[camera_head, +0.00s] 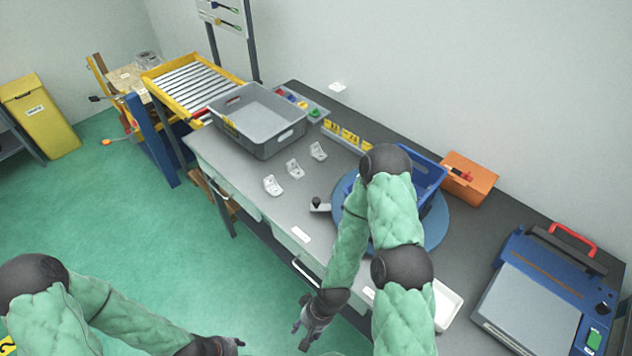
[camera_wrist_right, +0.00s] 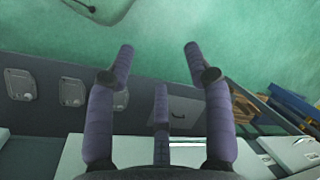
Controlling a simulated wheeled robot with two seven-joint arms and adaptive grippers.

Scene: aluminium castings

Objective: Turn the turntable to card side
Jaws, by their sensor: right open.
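The blue round turntable (camera_head: 436,230) is on the grey workbench, with a blue crate (camera_head: 428,178) on it. My right arm hides much of both. A small bracket with a black knob (camera_head: 317,204) is at the turntable's left side; I cannot tell whether it is joined to it. No card is clearly visible. My right gripper (camera_head: 309,328) is off the bench's front edge, pointing down, apart from the turntable. In the right wrist view its fingers (camera_wrist_right: 156,62) are spread and empty. My left gripper (camera_head: 222,346) is low at the bottom edge; its fingers are unclear.
Several light metal castings (camera_head: 294,168) lie on the bench, in front of a grey tote (camera_head: 258,122). An orange bin (camera_head: 469,178) stands behind the turntable, a white tray (camera_head: 446,304) in front. A blue machine with a red handle (camera_head: 545,285) is at right. The green floor at left is mostly clear.

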